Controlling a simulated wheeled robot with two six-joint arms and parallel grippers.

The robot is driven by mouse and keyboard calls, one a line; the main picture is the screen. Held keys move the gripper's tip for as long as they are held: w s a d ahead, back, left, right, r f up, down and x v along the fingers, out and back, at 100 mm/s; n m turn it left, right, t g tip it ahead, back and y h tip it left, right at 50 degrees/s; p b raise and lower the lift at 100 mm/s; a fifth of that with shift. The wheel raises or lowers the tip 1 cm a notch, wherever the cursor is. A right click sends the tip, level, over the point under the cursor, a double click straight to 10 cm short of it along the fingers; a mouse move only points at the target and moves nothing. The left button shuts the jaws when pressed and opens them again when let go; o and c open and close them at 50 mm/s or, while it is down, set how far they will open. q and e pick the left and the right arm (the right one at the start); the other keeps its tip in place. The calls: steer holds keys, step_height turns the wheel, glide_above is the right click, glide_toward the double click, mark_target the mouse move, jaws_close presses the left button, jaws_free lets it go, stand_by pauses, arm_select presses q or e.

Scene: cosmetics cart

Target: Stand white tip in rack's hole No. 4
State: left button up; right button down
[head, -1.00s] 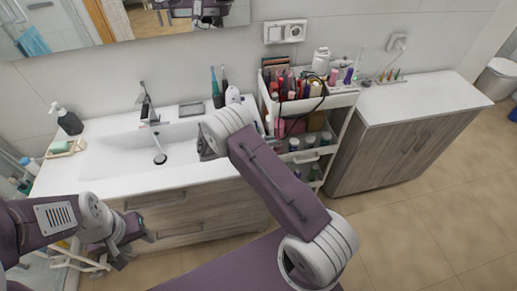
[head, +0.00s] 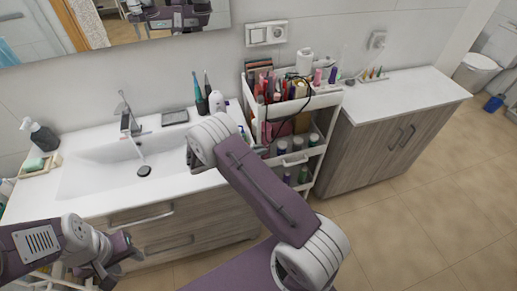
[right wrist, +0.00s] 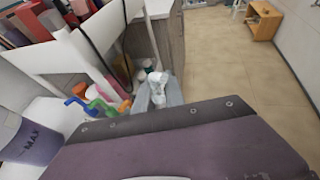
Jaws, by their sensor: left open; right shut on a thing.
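My left gripper (head: 104,276) hangs at the lower left, open, in front of the sink cabinet and away from the rack. My right arm reaches up in front of the sink counter and the cart.
A white cart (head: 300,104) full of cosmetics, with a dark cable over its edge, stands between the sink cabinet (head: 205,231) and the wooden cabinet (head: 385,150). Toothbrushes (head: 204,92) stand behind the sink. The right counter (head: 410,92) is mostly bare, and the floor before it is clear.

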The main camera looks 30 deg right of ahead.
step_height(320, 180, down, 2)
steer(key=shift+f+b, duration=0.15)
steer(key=shift+b, duration=0.4)
steer(key=shift+f, duration=0.15)
steer(key=shift+f+b, duration=0.9)
steer(key=shift+f, duration=0.05)
stand_by(1.0)
steer(key=shift+r, duration=0.2)
steer(key=shift+r+p, duration=0.55)
steer(key=shift+p, duration=0.05)
stand_by(1.0)
